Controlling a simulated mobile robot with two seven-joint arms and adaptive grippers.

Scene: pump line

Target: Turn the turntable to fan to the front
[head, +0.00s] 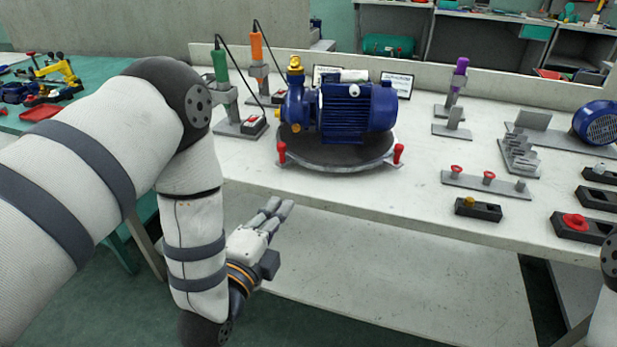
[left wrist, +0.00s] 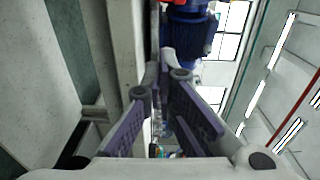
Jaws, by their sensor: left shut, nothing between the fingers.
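The turntable (head: 335,158) is a dark round disc on the white bench, with a red-topped peg (head: 281,152) at its front left and another (head: 398,154) at its front right. A blue pump (head: 355,108) lies across it, with its brass-fitted end (head: 295,75) to the left and its motor end to the right. My left gripper (head: 283,208) is shut and empty, in front of and below the bench edge, apart from the turntable. In the left wrist view its fingers (left wrist: 167,68) point toward a blue body (left wrist: 188,35), seemingly the pump. My right gripper is out of view.
Green (head: 219,66) and orange (head: 256,47) handled tools stand left of the turntable. The bench edge (head: 400,217) is between my left gripper and the turntable.

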